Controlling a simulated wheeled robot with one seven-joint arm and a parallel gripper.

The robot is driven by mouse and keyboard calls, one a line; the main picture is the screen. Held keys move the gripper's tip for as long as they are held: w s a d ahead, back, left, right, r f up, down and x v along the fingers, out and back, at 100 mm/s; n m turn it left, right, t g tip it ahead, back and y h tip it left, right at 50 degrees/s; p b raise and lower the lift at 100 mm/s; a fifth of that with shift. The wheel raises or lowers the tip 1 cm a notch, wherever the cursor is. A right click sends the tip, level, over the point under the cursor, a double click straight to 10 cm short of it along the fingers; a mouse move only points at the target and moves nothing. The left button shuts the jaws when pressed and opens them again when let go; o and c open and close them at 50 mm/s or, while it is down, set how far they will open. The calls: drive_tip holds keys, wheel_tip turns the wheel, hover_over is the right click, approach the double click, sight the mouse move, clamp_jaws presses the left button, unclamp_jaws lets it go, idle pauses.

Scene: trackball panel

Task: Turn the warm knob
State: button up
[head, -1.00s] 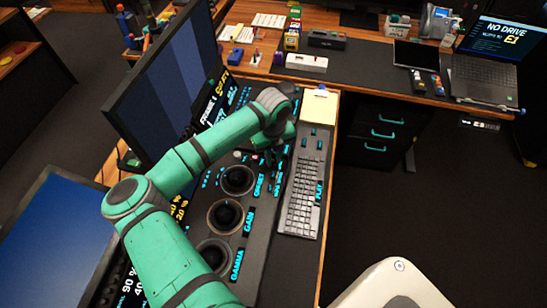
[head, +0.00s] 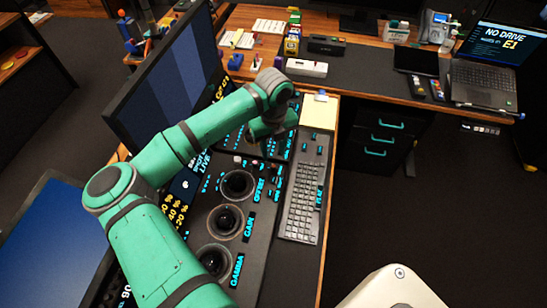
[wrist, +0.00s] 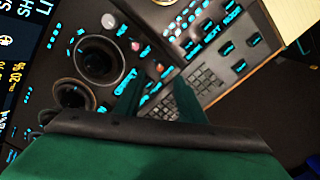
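The dark control panel (head: 262,205) lies on the desk with glowing blue labels and large trackballs marked GAMMA, GAIN and OFFSET. In the wrist view, small knobs stand beside the trackballs: a pale one (wrist: 108,22), a reddish one (wrist: 135,46) and a small one (wrist: 160,68). I cannot read which is the warm knob. My gripper (head: 267,128) is over the far part of the panel. In the wrist view my gripper (wrist: 157,88) has its two green fingers apart, with nothing seen between them. My arm hides part of the panel in the head view.
A keyboard (head: 302,200) lies right of the panel, with a yellowish notepad (head: 319,112) beyond it. A large monitor (head: 170,85) stands close to the left of my arm. A white chair back (head: 390,290) is at the lower right.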

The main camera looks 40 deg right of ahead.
drive_tip(key=shift+r, duration=1.65)
